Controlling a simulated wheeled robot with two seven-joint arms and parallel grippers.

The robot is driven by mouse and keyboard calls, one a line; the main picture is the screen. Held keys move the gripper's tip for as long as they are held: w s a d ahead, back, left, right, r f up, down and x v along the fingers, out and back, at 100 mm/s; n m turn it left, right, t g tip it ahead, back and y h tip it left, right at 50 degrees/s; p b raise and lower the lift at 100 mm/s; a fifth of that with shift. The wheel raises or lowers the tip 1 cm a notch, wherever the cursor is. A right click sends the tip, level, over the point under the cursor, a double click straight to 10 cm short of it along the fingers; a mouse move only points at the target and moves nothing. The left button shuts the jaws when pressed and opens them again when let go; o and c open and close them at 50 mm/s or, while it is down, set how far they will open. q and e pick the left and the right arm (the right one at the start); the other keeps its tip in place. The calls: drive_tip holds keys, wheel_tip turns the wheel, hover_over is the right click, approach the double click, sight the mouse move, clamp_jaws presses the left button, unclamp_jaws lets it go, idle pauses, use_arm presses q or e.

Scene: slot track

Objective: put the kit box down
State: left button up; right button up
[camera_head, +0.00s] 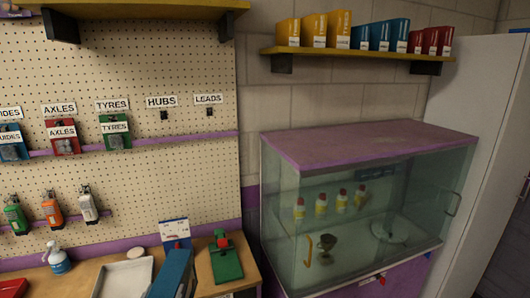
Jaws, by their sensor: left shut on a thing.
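A blue box (172,274), which I take to be the kit box, is at the bottom edge of the head view, tilted and cut off by the frame. My left gripper (190,289) shows only as a small dark part at the box's right side. It is shut on the box. The fingers and the lower part of the box are out of the frame. I cannot tell whether the box touches the bench. My right gripper is not in view.
A glass cabinet (350,225) stands to the right. A yellow shelf (345,53) hangs above it.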

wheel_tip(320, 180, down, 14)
drive_tip(key=b, duration=1.2)
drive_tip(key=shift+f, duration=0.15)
